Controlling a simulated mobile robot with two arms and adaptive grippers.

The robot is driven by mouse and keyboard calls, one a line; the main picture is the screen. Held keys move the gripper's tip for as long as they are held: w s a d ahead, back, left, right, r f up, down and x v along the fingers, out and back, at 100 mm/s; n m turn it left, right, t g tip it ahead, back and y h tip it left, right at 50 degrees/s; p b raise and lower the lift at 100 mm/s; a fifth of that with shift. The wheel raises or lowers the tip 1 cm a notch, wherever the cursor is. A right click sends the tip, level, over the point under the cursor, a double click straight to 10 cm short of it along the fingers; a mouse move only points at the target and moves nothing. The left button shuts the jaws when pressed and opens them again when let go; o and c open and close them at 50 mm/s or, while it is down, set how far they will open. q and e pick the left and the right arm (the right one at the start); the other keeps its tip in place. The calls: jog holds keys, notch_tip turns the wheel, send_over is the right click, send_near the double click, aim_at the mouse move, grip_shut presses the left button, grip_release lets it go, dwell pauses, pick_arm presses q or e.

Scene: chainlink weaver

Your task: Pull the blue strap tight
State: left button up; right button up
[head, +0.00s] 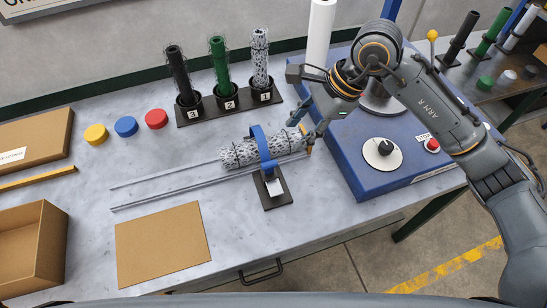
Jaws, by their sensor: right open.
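The blue strap (263,150) loops over a rolled bundle of grey and black chain-link mesh (236,155). The roll lies across a small black stand (277,197) with a white label, on two long metal rods. The strap stands up in a band above the roll; how tight it sits I cannot tell. My right gripper (305,132) is open at the right end of the roll, to the right of the strap. Whether it touches the roll or a strap end I cannot tell. My left gripper is out of view.
A blue machine (400,165) with a dial and red button stands to the right. Behind is a black rack (228,107) holding black, green and grey rolls.

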aim_at(270, 163)
jog(key=p+x, duration=0.4)
jog(key=x, duration=0.8)
jog(key=shift+f, duration=0.25)
jog(key=shift+a+f, duration=0.15)
jog(key=shift+f, duration=0.45)
grip_shut()
